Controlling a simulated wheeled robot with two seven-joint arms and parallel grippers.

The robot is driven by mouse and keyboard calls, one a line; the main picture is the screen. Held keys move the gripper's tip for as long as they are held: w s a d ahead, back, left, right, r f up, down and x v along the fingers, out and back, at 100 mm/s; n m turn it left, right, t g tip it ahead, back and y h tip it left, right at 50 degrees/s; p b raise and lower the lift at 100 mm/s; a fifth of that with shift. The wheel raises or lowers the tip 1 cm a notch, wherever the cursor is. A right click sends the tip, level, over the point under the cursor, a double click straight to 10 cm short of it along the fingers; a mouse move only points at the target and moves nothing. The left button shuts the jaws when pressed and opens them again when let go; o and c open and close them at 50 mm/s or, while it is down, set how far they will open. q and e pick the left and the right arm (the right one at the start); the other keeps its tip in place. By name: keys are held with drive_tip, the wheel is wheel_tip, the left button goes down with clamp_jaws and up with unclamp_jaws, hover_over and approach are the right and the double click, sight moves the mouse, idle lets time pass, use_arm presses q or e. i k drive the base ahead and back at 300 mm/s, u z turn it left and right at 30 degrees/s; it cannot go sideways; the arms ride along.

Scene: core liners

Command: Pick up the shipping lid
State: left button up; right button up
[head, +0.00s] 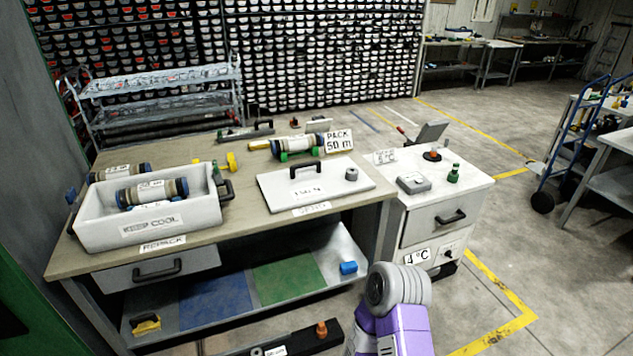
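The shipping lid (328,178) is a flat white panel lying on the workbench, right of the middle. A black bar handle (305,166) stands up from its top near the back edge. A small grey cylinder (352,174) sits on the lid towards its right side, and a printed label lies near its front. A purple and grey part of my own arm rises at the bottom of the head view, in front of the bench and apart from the lid. Neither of my grippers shows in the head view.
A white COOL box (105,233) holding a dark-capped core liner (152,192) stands left on the bench (245,222). More liners lie at the back near a PACK sign (338,140). A white drawer cabinet (430,215) stands right, with small items on top.

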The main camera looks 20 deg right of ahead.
sight(314, 181)
drive_tip(key=u, duration=0.25)
drive_tip(key=k, duration=0.35)
drive_tip(key=z, duration=1.65)
drive_tip(key=i, duration=0.8)
drive_tip(key=u, duration=0.65)
